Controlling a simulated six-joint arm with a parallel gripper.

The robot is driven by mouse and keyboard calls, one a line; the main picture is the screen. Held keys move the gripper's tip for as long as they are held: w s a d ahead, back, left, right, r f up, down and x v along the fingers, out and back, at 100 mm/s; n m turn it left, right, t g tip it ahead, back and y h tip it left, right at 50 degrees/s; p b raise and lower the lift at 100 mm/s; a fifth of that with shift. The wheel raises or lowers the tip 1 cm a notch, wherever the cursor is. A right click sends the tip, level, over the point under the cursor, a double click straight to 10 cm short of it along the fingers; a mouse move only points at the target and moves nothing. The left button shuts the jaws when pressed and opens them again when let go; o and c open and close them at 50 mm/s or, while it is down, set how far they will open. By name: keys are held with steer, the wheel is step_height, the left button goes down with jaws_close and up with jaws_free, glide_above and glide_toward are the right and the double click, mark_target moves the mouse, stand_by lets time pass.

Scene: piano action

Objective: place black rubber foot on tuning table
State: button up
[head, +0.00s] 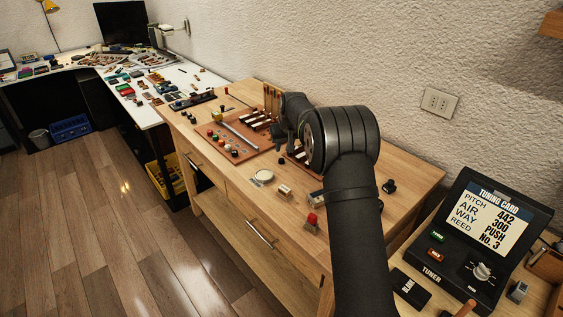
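My gripper (283,132) points down over the brown board on the wooden workbench, beside a row of black and white key pieces. It is small and dark here, and my arm partly covers the area, so I cannot tell whether it is open or holds anything. A small black round piece (281,160) sits just below it at the board's edge. Another black piece (388,186) lies on the bench right of my arm. I cannot tell which is the black rubber foot. A table (543,291) at the lower right bears a tuner (470,244); it may be the tuning table.
The brown board (213,150) holds coloured knobs and a metal bar. A white round dish (262,177), small blocks and a red-topped piece (311,222) stand along the bench front. A cluttered white desk (205,84) stands left.

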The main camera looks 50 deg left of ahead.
mark_target(282, 159)
steer(key=x, duration=0.8)
steer(key=shift+w+f, duration=0.1)
steer(key=shift+w, duration=0.1)
steer(key=shift+c, duration=0.4)
jaws_close()
